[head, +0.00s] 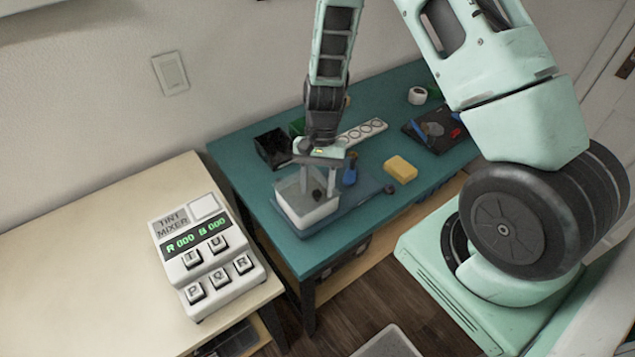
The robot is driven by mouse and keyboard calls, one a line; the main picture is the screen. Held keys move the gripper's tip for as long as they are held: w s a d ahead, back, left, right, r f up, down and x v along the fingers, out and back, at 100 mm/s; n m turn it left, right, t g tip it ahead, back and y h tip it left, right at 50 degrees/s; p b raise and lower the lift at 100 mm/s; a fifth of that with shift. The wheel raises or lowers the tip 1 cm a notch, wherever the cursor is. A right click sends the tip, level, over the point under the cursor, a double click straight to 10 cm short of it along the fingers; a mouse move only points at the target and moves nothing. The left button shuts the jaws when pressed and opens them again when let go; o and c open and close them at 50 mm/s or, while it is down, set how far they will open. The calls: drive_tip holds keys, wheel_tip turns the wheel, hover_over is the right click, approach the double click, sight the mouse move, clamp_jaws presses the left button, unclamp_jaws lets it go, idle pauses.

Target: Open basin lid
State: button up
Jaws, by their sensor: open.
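The white basin (294,214) stands near the front left of the teal table. Its top looks pale and partly see-through, and I cannot clearly tell the lid from the basin's inside. A small dark round thing (317,195) shows at the basin's top, perhaps a knob or something inside. My gripper (318,186) points down over the basin with its two fingers apart and empty. The fingertips are close to the dark thing, one on each side in the picture. I cannot tell whether they touch anything.
A blue mat (345,213) lies under the basin. A blue bottle (350,170) and a yellow sponge (400,169) are to the right. A black box (273,148) and a white strip with holes (362,131) are behind. A tint mixer (205,252) stands on the cream table.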

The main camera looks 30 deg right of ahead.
drive_tip(key=shift+f, duration=0.15)
clamp_jaws()
